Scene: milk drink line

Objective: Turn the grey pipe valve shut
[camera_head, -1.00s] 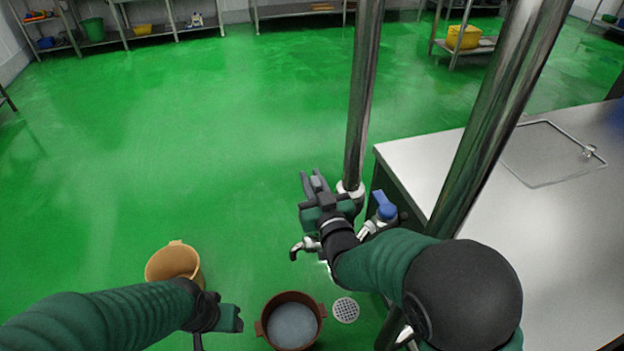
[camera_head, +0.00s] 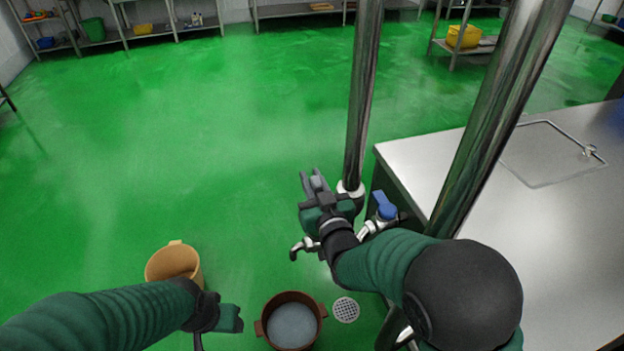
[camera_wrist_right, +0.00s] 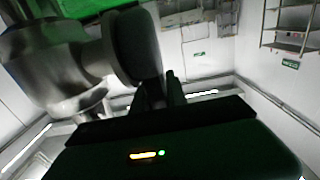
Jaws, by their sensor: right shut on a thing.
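My right gripper (camera_head: 316,183) is beside the lower end of the steel pipe, at a pale fitting (camera_head: 351,190). In the right wrist view a grey metal valve body (camera_wrist_right: 60,60) with a dark round part (camera_wrist_right: 134,45) fills the upper left, right against my gripper's fingers (camera_wrist_right: 162,92). The gripper is shut on the valve's handle; the grip itself is mostly hidden in shadow and by the hand. A valve with a blue handle (camera_head: 384,206) and a metal spout (camera_head: 303,246) show near my right wrist. My left gripper (camera_head: 230,318) hangs low at the left; its fingers are too unclear to read.
A brown pot (camera_head: 292,322) with pale liquid stands on the green floor below, next to a round drain grate (camera_head: 346,310). A tan bucket (camera_head: 174,261) stands left of it. Two steel pipes and a steel counter (camera_head: 450,152) bound the right side.

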